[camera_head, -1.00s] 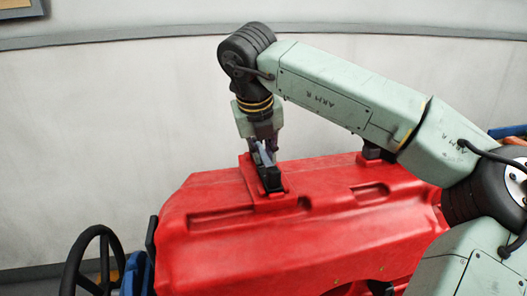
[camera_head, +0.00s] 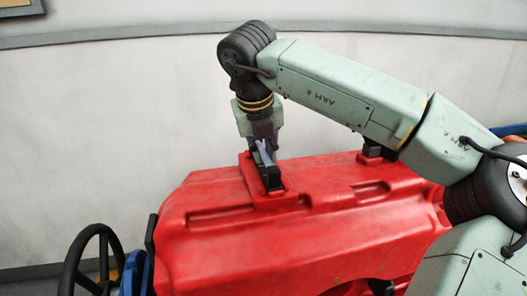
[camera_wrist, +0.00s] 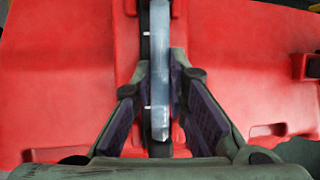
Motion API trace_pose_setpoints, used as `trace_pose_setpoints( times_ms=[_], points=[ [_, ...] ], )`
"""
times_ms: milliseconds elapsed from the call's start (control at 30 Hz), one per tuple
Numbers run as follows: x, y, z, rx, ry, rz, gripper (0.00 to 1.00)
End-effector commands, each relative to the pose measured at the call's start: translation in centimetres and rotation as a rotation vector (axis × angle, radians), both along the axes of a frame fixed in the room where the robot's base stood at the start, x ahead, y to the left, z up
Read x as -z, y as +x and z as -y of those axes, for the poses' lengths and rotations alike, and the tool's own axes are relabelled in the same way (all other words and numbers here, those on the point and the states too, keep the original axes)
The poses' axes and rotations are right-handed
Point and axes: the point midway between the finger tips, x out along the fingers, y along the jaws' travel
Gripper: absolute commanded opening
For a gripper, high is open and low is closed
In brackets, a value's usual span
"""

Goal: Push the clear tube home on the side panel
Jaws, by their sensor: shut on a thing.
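The clear tube (camera_wrist: 159,75) is pale, grey-blue and has white marks. In the wrist view it runs lengthwise over a dark slot in the red tank top, between my fingers. My gripper (camera_wrist: 160,85) is shut on it, one dark-padded finger on each side. In the head view my gripper (camera_head: 263,141) points down at the raised red block, and the tube (camera_head: 264,153) shows as a pale strip above the black holder (camera_head: 271,179). I cannot tell how deep the tube sits in the holder.
The red tank (camera_head: 300,235) fills the space below, with moulded recesses and ridges on top. A black fitting (camera_head: 372,150) stands at its back right. A black steering wheel (camera_head: 90,262) is at the lower left. The pale wall (camera_head: 110,130) behind leaves open room.

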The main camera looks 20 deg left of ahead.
Motion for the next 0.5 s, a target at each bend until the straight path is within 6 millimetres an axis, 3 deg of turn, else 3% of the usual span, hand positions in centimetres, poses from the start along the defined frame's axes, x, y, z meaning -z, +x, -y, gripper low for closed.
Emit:
trace_pose_setpoints(
  times_ms=[33, 67, 100, 367, 500],
  points=[
    [-0.01, 0.01, 0.00, 0.000, 0.000, 0.000, 0.00],
    [-0.01, 0.01, 0.00, 0.000, 0.000, 0.000, 0.16],
    [-0.01, 0.01, 0.00, 0.000, 0.000, 0.000, 0.19],
    [0.01, 0.00, 0.00, 0.000, 0.000, 0.000, 0.36],
    [0.02, 0.01, 0.00, 0.000, 0.000, 0.000, 0.37]
  ],
)
